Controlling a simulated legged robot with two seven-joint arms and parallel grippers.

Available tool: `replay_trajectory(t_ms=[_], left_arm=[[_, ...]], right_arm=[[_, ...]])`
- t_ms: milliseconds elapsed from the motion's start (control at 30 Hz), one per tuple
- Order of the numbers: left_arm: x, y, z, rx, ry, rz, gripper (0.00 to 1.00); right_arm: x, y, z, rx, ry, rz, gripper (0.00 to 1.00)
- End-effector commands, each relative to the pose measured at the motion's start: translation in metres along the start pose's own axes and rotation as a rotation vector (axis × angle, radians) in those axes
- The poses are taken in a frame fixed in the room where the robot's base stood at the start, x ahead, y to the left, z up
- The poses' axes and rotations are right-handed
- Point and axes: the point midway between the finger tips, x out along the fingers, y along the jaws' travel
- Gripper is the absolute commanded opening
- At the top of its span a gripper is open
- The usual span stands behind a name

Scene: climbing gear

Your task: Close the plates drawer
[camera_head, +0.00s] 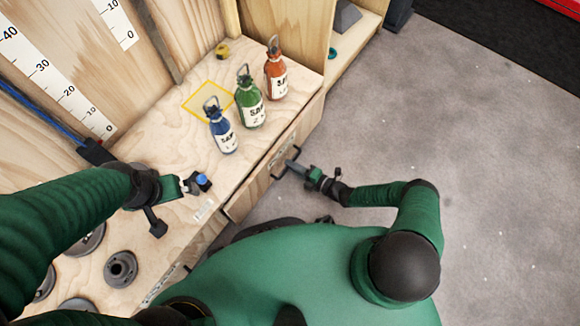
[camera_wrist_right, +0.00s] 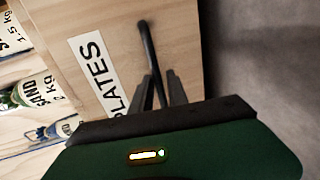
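The plates drawer (camera_head: 250,193) is a light wooden front below the bench top, with a dark gap along its upper edge. How far it stands out is hard to tell. Its "PLATES" label (camera_wrist_right: 97,72) shows in the right wrist view, beside the black bar handle (camera_wrist_right: 147,45). My right gripper (camera_head: 297,168) is at this handle; in the right wrist view its fingers (camera_wrist_right: 163,85) lie on either side of the bar, but their grip is unclear.
Blue (camera_head: 222,132), green (camera_head: 250,102) and orange (camera_head: 276,72) sand bottles stand on the bench top (camera_head: 175,150), near a yellow square outline (camera_head: 205,94). Dark round weights (camera_head: 121,268) lie at lower left. Grey floor (camera_head: 480,170) to the right is clear.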

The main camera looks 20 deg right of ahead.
Motion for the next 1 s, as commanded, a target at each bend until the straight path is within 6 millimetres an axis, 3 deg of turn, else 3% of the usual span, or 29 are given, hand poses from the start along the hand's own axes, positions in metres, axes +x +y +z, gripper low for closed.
replay_trajectory(t_ms=[100,367,533,1000], left_arm=[[0.0045,0.0000,0.0010,0.000,0.000,0.000,1.00],[0.0037,0.0001,0.0008,0.000,0.000,0.000,1.00],[0.0037,0.0000,0.0008,0.000,0.000,0.000,1.00],[0.0040,0.0000,0.0009,0.000,0.000,0.000,1.00]], right_arm=[[0.0097,-0.0006,-0.0004,-0.001,0.001,0.001,0.20],[0.0109,0.0007,-0.0002,-0.001,0.001,0.000,0.20],[0.0107,0.0004,-0.0002,-0.001,0.001,-0.001,0.00],[0.0103,-0.0012,-0.0002,-0.001,0.001,-0.004,0.00]])
